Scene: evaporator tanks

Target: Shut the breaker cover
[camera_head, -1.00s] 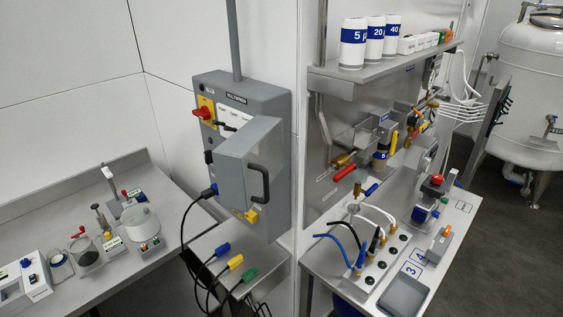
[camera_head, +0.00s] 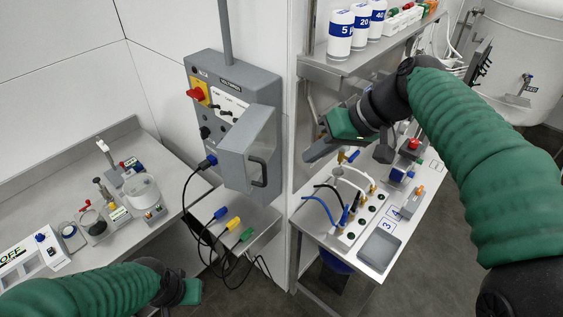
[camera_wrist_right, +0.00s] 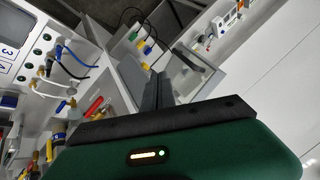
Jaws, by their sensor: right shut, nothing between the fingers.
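The grey breaker box (camera_head: 229,72) hangs on the wall near the middle of the head view. Its grey cover (camera_head: 243,143) stands open, swung out towards me, with a black handle (camera_head: 258,172) on its outer face. Switches on the panel show behind it. My right gripper (camera_head: 313,148) is shut and empty, to the right of the cover and apart from it. In the right wrist view the cover (camera_wrist_right: 195,70) lies beyond the dark fingers (camera_wrist_right: 156,92). My left gripper (camera_head: 190,291) is low in the head view, below the left bench; its fingers are not clear.
A blue-plugged black cable hangs from the box to a small shelf (camera_head: 250,238) with blue, yellow and green plugs. A steel shelf (camera_head: 345,65) with white canisters and a bench (camera_head: 345,255) with hoses stand at right. The left bench (camera_head: 70,190) carries lab items.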

